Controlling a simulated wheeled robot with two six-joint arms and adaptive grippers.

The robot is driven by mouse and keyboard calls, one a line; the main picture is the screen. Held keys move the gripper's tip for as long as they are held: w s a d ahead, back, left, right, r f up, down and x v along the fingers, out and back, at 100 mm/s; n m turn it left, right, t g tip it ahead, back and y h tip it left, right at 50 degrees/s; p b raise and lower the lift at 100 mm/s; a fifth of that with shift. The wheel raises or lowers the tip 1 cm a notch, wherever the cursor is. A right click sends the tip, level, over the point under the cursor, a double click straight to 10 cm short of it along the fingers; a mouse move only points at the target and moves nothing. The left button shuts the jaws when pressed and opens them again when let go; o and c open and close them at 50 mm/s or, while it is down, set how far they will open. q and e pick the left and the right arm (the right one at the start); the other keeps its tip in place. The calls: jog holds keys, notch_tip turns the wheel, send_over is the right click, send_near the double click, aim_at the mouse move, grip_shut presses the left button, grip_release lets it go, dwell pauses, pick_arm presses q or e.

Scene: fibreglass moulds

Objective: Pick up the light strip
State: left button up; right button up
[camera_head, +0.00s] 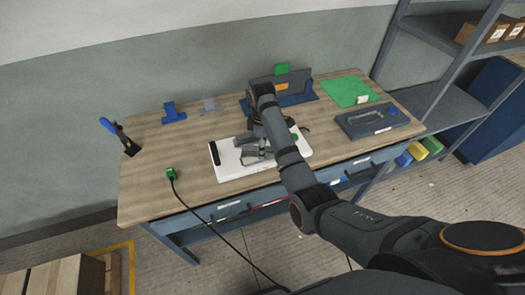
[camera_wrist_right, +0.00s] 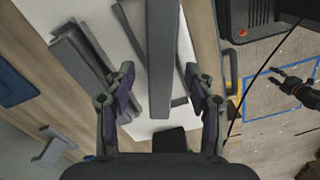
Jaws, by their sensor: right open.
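Grey strips lie on a white board (camera_head: 232,172) on the workbench. In the right wrist view, one long grey strip (camera_wrist_right: 160,45) runs between the fingers of my right gripper (camera_wrist_right: 160,85), with a gap on each side. Another grey strip (camera_wrist_right: 82,62) lies to its left, and a thinner one lies partly hidden behind it. I cannot tell which is the light strip. My right gripper (camera_head: 256,150) is open above the board. The arm hides part of the board. A small dark jointed shape (camera_wrist_right: 292,87), perhaps my left gripper, shows at the right wrist view's right edge.
A black bar (camera_head: 214,153) lies on the board's left end. A blue-handled brush (camera_head: 124,138), blue stand (camera_head: 173,112), green block (camera_head: 171,174) with cable, green sheet (camera_head: 349,91) and dark blue tray (camera_head: 372,121) surround it. The bench's left front is mostly clear.

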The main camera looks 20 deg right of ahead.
jog(key=c, duration=1.1)
grip_shut()
jog(key=shift+r, duration=0.1)
